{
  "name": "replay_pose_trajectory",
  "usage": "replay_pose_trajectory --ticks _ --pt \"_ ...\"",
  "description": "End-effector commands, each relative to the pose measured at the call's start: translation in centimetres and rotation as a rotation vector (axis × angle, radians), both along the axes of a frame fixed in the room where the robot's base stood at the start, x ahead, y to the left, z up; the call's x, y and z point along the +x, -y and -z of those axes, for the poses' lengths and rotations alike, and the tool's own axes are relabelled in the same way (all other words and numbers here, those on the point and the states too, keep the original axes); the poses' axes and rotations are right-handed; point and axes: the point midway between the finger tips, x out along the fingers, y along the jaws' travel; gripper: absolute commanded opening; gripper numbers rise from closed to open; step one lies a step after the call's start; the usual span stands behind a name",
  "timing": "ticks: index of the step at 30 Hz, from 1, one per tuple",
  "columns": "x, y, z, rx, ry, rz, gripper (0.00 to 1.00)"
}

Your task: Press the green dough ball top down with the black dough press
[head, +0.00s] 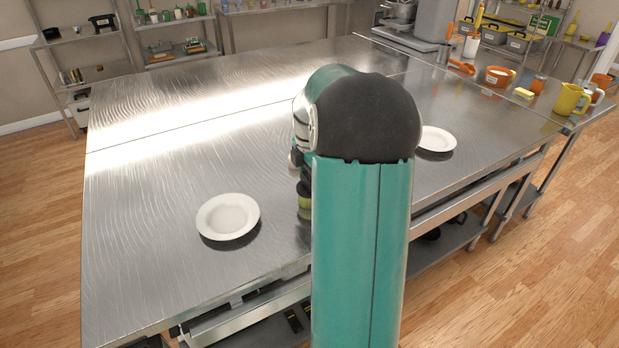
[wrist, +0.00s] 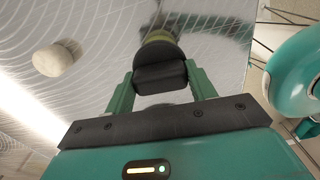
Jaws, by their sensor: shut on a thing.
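My gripper (wrist: 160,88) is shut on the black dough press (wrist: 160,72), with a green finger on each side of its black grip. The round black base of the press is over the green dough ball (wrist: 160,38), of which only a yellow-green rim shows past the base. In the head view the dough ball (head: 305,203) is on the steel table, with the black press (head: 304,188) directly above it. They look touching, but I cannot tell how firmly. My arm hides most of the gripper there.
A pale round dough ball (wrist: 52,60) lies on the table left of the press in the wrist view. A white plate (head: 228,217) is on the table to the left, and another (head: 437,139) to the right.

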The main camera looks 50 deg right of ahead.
Motion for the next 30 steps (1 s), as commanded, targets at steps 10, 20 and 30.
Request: replay_pose_trajectory --ticks 10,20,30 --pt "0.0 0.0 -0.3 -0.002 0.002 0.000 0.30" --pt "0.0 0.0 -2.8 -0.002 0.002 0.000 0.30" --pt "0.0 0.0 -3.0 0.000 0.001 0.000 0.30"
